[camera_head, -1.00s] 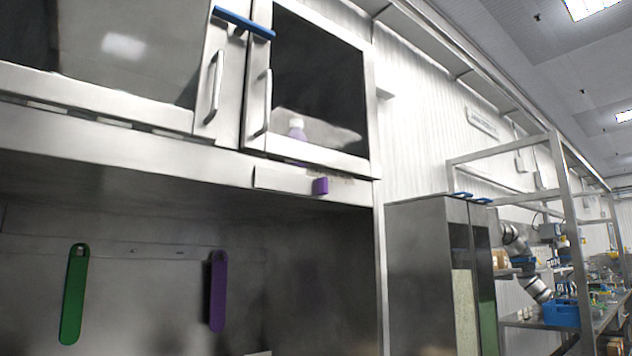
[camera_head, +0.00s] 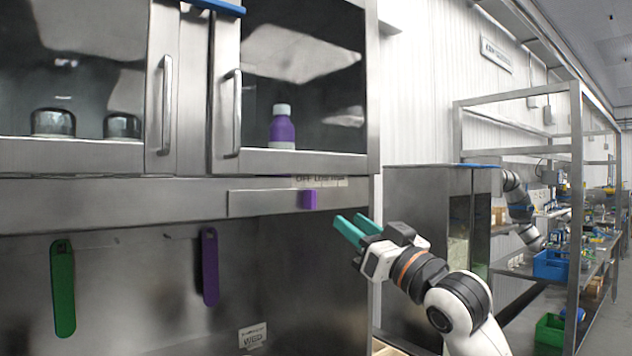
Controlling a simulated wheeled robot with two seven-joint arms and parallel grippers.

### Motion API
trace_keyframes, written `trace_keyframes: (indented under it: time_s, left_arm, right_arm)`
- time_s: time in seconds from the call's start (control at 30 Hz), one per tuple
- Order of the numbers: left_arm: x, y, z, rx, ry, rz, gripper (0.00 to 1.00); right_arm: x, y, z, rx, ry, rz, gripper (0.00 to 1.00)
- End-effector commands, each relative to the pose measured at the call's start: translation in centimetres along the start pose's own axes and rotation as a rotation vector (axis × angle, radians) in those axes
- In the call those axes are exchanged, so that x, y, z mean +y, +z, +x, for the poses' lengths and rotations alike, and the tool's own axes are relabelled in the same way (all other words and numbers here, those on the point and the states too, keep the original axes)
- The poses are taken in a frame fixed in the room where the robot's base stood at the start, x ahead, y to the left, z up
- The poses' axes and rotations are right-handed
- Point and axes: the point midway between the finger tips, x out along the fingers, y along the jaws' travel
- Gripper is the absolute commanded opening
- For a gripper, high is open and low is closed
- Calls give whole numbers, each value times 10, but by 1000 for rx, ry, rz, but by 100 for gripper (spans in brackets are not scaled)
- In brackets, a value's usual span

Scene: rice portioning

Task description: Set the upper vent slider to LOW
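The upper vent slider has a small purple knob (camera_head: 309,199) on a flat metal strip (camera_head: 262,203) below the cabinet doors. A printed label (camera_head: 320,182) above it seems to read OFF, LOW and a third word too blurred to be sure of. The knob sits near the left part of the label, roughly under OFF. My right gripper (camera_head: 349,227) has teal fingers with a gap between them. It is empty, below and to the right of the knob, and apart from it. My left gripper is out of view.
A purple bottle (camera_head: 282,130) stands behind the right cabinet door, which has a vertical handle (camera_head: 232,112). A green strip (camera_head: 63,288) and a purple strip (camera_head: 209,267) hang on the back wall below. A metal cabinet (camera_head: 425,190) stands to the right.

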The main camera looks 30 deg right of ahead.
Motion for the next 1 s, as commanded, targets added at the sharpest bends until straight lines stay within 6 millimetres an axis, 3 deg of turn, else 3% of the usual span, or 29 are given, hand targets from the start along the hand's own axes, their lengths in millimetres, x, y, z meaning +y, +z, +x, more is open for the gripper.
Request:
trace_keyframes:
  time_s: [0.4, 0.6, 1.0]
  left_arm:
    - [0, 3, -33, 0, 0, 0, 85]
    - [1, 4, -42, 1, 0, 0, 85]
    - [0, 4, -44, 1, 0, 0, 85]
  right_arm:
    - [0, 2, 77, 2, 1, 4, 35]
    - [0, 0, 105, 2, 1, 2, 35]
    - [1, -2, 116, 2, 1, -2, 35]
